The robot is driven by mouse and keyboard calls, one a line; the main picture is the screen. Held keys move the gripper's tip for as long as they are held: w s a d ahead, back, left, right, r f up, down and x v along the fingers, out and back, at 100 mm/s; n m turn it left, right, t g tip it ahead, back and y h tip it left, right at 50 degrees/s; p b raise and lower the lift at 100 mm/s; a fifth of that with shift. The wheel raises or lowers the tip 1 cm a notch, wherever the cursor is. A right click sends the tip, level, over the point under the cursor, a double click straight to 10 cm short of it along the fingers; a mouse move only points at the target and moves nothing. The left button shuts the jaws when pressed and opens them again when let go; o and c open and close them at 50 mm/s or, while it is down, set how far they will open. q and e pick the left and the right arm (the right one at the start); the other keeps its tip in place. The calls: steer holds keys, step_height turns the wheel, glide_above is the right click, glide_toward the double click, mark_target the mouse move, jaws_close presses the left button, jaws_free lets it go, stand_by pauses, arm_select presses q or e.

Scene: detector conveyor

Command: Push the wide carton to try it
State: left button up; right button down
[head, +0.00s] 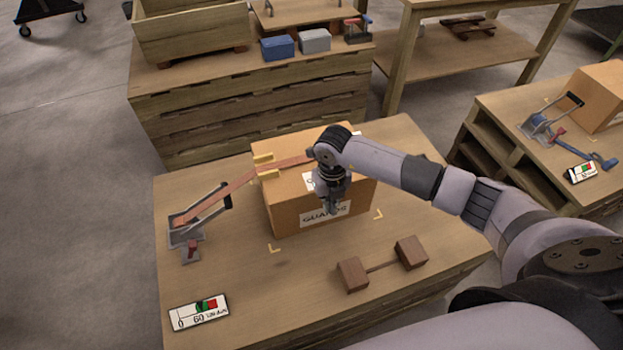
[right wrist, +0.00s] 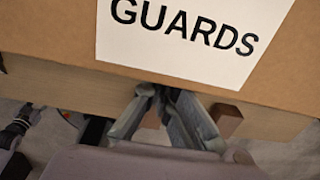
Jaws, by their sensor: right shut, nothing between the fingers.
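The wide carton (head: 285,217) is a brown box with a white label reading "GUARDS". It stands upright on the wooden table (head: 235,270), inside yellow corner marks. The carton (right wrist: 60,40) and its label fill the upper part of the right wrist view. My right gripper (head: 333,210) is shut and empty, pointing down at the carton's front face, over the label. In the right wrist view its fingertips (right wrist: 160,90) meet just below the label; I cannot tell whether they touch the carton. My left gripper is in neither view.
A lever with a red-brown strap (head: 215,203) stands left of the carton. A gauge card (head: 199,312) lies at the front left. Two dark wooden blocks joined by a bar (head: 380,266) lie before the carton. Another carton (head: 598,95) stands on the right table.

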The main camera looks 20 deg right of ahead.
steer(key=shift+w+d+r, duration=0.1)
steer(key=shift+w+r, duration=0.2)
steer(key=shift+w, duration=0.1)
stand_by(1.6)
step_height(320, 180, up, 9)
steer(key=s+p, duration=0.3)
steer(key=p, duration=0.6)
steer(key=shift+r, duration=0.2)
stand_by(0.5)
stand_by(0.4)
